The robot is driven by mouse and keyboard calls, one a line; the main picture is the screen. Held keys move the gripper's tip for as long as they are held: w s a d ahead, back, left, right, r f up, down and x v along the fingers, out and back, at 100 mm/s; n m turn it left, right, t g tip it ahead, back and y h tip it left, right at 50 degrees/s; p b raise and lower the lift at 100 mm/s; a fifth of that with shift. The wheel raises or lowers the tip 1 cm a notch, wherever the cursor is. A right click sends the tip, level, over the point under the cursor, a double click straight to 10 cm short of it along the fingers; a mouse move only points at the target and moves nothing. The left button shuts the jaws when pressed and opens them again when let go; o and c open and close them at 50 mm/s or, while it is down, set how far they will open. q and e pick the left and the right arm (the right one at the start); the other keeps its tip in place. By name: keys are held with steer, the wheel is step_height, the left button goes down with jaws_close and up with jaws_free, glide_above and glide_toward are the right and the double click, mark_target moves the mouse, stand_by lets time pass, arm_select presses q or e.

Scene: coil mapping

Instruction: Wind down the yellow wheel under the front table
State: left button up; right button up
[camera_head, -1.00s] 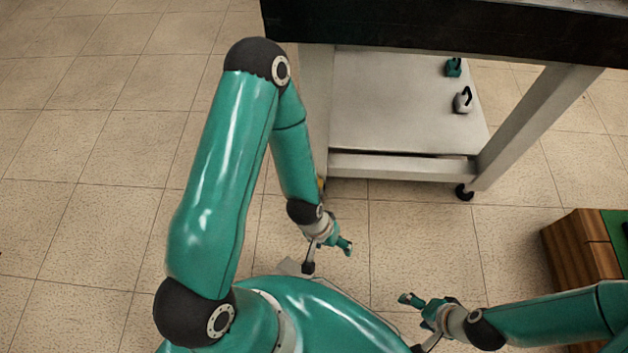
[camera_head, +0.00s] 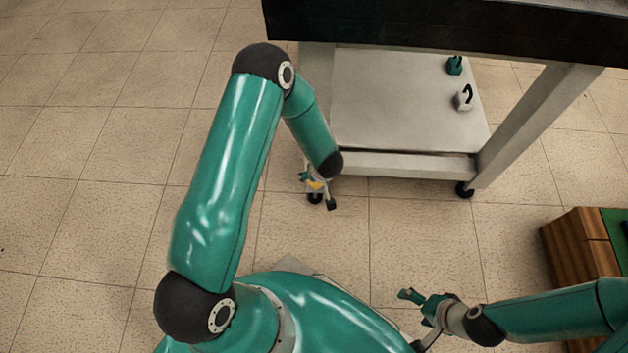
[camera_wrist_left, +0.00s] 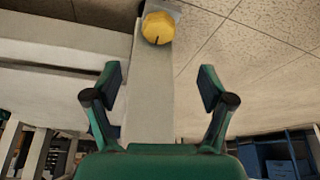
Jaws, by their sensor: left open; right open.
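The yellow wheel (camera_wrist_left: 158,28) shows in the left wrist view at the top middle, at the end of a pale table leg (camera_wrist_left: 152,90). In that view my left gripper (camera_wrist_left: 160,85) is open, its two fingers apart on either side of the leg, with the wheel beyond the fingertips. In the head view my left gripper (camera_head: 318,188) is at the table's near left leg, with a bit of yellow (camera_head: 315,185) by its fingers. The front table (camera_head: 430,25) has a dark top and a pale frame. My right gripper (camera_head: 420,302) is open and empty above the floor.
The table's lower shelf (camera_head: 390,100) holds a teal weight-like item (camera_head: 454,65) and a white one (camera_head: 463,97). A black caster (camera_head: 464,189) is under the right leg. A wooden box (camera_head: 580,245) stands at the right. The floor at left is clear.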

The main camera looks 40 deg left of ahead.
arm_select(q)
steer(key=b+x, duration=0.4)
steer(key=x, duration=0.7)
steer(key=shift+f, duration=0.4)
steer(key=shift+c, duration=0.2)
steer(key=c, duration=1.1)
steer(key=shift+a, duration=0.25)
